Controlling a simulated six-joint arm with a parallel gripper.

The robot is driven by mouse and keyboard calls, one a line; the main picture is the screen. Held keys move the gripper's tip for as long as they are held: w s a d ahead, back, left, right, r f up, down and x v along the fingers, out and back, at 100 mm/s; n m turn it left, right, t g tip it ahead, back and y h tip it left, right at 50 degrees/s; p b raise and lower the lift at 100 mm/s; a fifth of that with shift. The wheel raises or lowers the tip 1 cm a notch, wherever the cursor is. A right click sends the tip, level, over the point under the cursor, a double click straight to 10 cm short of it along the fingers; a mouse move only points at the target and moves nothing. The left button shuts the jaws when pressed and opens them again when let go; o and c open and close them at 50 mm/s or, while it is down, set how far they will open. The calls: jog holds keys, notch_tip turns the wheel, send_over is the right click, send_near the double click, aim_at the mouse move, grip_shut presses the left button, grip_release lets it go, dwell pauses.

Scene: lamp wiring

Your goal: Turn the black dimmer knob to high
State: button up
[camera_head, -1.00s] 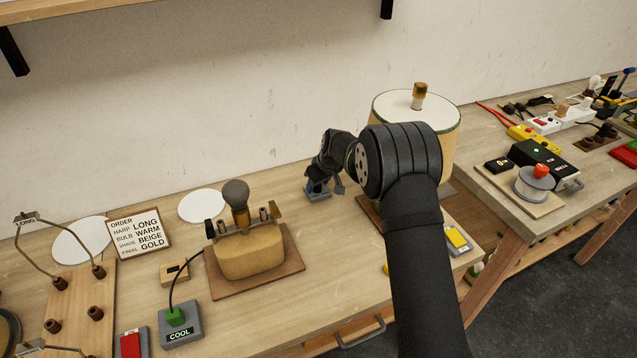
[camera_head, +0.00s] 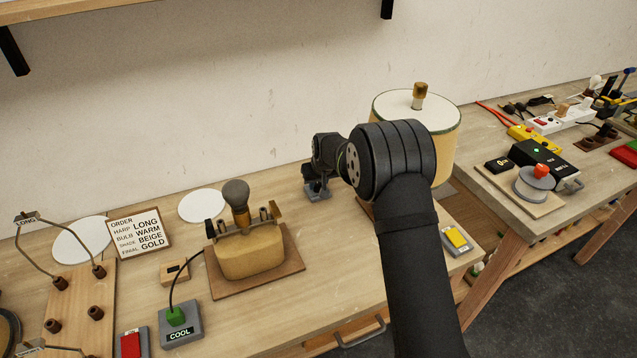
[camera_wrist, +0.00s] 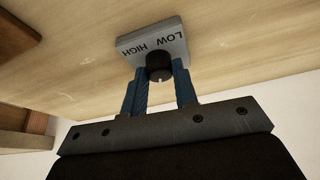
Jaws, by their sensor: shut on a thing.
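The black dimmer knob (camera_wrist: 159,66) sits on a grey box (camera_wrist: 172,42) with the words LOW and HIGH on its top, upside down in the wrist view. A small pale mark shows on the knob's side facing the camera; I cannot tell which setting it points to. My gripper (camera_wrist: 161,72) is shut on the knob, with one blue finger on each side. In the head view the grey box (camera_head: 319,195) stands on the bench near the wall. My gripper (camera_head: 317,184) is just above it, and the knob is hidden there.
A white-topped lampshade (camera_head: 395,106) stands behind my arm on the right. A lamp base with a bulb (camera_head: 250,252) stands left of the dimmer. A white disc (camera_head: 202,205) and an order sign (camera_head: 139,232) lie further left. Bare bench lies in front of the dimmer.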

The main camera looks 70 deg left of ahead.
jog(key=m+t, duration=0.1)
jog(key=m, duration=0.3)
jog(key=shift+s+m+t+h, duration=0.15)
jog(key=shift+m+t+h, duration=0.15)
jog(key=shift+t, duration=0.1)
jog(key=m, duration=0.2)
jog(key=m+t+h, duration=0.1)
jog(key=m, duration=0.2)
jog(key=shift+a+t, duration=0.2)
jog(key=shift+t, duration=0.1)
jog(key=m+h, duration=0.1)
jog(key=m, duration=0.2)
jog(key=m+h, duration=0.1)
jog(key=m, duration=0.1)
jog(key=shift+s+a+m+t, duration=0.1)
jog(key=shift+m+t, duration=0.3)
jog(key=shift+a+m+h, duration=0.1)
jog(key=shift+m+h, duration=1)
jog(key=shift+m, duration=1.2)
jog(key=o, duration=1)
